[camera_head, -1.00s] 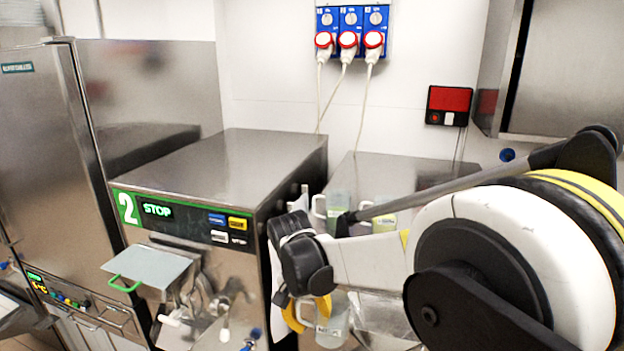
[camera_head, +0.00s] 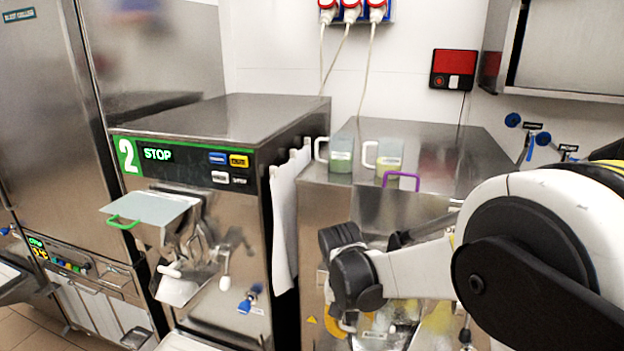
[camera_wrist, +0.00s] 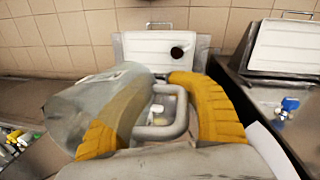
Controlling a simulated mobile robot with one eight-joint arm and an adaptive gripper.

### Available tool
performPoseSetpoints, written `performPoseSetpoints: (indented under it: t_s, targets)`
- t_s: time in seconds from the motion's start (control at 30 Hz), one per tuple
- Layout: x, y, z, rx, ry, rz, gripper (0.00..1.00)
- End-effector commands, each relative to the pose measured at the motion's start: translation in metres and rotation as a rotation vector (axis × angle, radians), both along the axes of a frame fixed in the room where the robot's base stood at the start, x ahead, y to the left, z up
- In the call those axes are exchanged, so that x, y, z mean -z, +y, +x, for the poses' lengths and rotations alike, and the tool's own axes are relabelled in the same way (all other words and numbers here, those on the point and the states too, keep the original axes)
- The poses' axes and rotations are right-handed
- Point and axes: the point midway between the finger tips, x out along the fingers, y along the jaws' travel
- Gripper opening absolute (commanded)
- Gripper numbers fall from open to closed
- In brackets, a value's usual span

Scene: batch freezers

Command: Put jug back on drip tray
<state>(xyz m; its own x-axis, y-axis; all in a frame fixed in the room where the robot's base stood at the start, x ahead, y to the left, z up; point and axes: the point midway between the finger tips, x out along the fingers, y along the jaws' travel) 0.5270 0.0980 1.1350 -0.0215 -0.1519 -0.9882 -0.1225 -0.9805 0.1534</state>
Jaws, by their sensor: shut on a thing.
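My gripper (camera_wrist: 155,115) has yellow fingers, one on each side of the grey handle of a translucent jug (camera_wrist: 85,105) in the wrist view. It is shut on that handle. The jug hangs tilted to the left of the fingers. In the head view my gripper is low in front of the right machine, partly hidden by my arm, and the jug (camera_head: 385,318) shows only in part. A flat white tray-like surface (camera_wrist: 150,45) with a wire handle lies beyond the fingers in the wrist view. I cannot tell for certain whether it is the drip tray.
Two other jugs (camera_head: 341,156) (camera_head: 389,160) stand on the right machine's steel top. Machine 2 (camera_head: 210,170) is to the left, with a hinged flap (camera_head: 150,208) sticking out. A second white surface (camera_wrist: 288,45) is at right in the wrist view.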

Motion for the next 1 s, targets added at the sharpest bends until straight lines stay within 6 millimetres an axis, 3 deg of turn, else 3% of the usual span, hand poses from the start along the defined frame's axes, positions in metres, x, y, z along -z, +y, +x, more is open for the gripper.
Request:
performPoseSetpoints:
  t_s: [0.03,0.1,0.3,0.5,0.7,1.0]
  targets:
    - [0.033,-0.01,-0.002,-0.007,0.0,0.0,0.0]
    - [0.058,-0.023,-0.005,-0.022,0.001,-0.001,0.0]
    - [0.127,-0.057,-0.016,-0.065,0.0,-0.003,0.0]
    - [0.179,-0.084,-0.026,-0.101,0.0,-0.005,0.0]
    - [0.201,-0.096,-0.032,-0.12,0.001,-0.007,0.0]
    - [0.204,-0.098,-0.032,-0.131,0.001,-0.007,0.0]
